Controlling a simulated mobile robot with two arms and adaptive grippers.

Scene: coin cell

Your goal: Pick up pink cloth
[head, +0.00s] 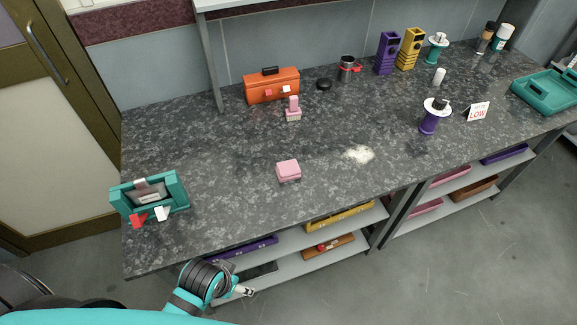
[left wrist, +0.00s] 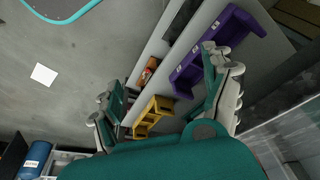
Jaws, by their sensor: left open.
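The pink cloth (head: 288,170) looks like a small folded square pad. It lies flat on the dark speckled countertop (head: 235,185), near the middle of the counter's front half. My left gripper (head: 241,290) is low in front of the counter's front edge, below and to the left of the cloth, and apart from it. In the left wrist view my left gripper (left wrist: 166,100) has its two fingers spread wide with nothing between them. That view shows the floor and under-counter shelves; the cloth is not in it. My right gripper is in neither view.
White powder (head: 358,154) lies right of the cloth. A pink brush (head: 293,110) and an orange toolbox (head: 271,86) stand behind it. A teal box-like device (head: 150,195) sits at the left end. The counter around the cloth is clear. Shelves (head: 345,230) hold bins below.

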